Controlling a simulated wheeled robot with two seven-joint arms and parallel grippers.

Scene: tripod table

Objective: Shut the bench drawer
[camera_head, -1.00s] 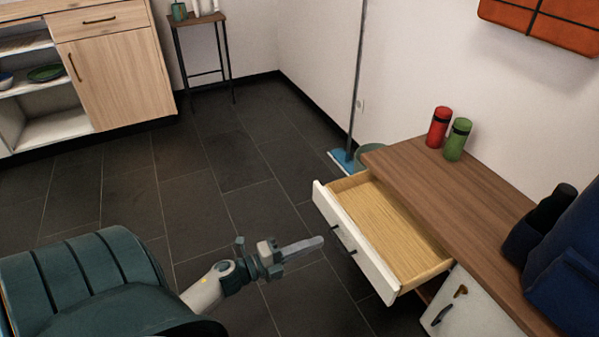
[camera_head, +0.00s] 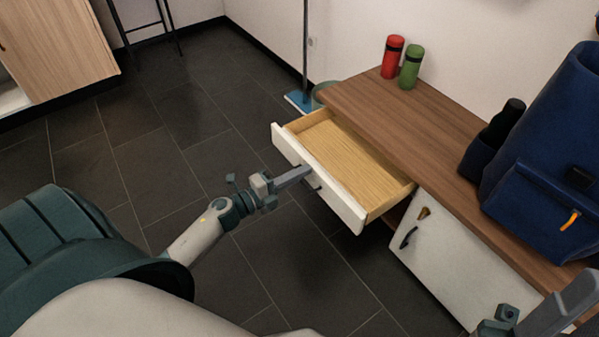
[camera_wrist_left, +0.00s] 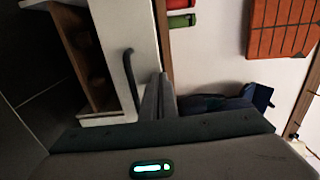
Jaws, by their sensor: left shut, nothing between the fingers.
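The bench drawer (camera_head: 350,151) is pulled open from the wooden-topped bench (camera_head: 420,117). Its inside looks empty and its white front (camera_head: 345,200) faces the floor side. My left gripper (camera_head: 304,173) is shut and empty, with its tips at the drawer front, by the dark handle. I cannot tell whether they touch it. In the left wrist view the shut fingers (camera_wrist_left: 157,97) lie beside a white panel (camera_wrist_left: 112,40) with a dark handle (camera_wrist_left: 130,82). My right gripper (camera_head: 565,303) shows partly at the bottom right; its jaw opening is unclear.
A red bottle (camera_head: 392,57) and a green bottle (camera_head: 411,67) stand at the bench's back. A dark blue bag (camera_head: 545,150) sits on its right part. A white door (camera_head: 445,255) is below. A blue mop head (camera_head: 298,101) rests on the floor beyond. Open floor lies left.

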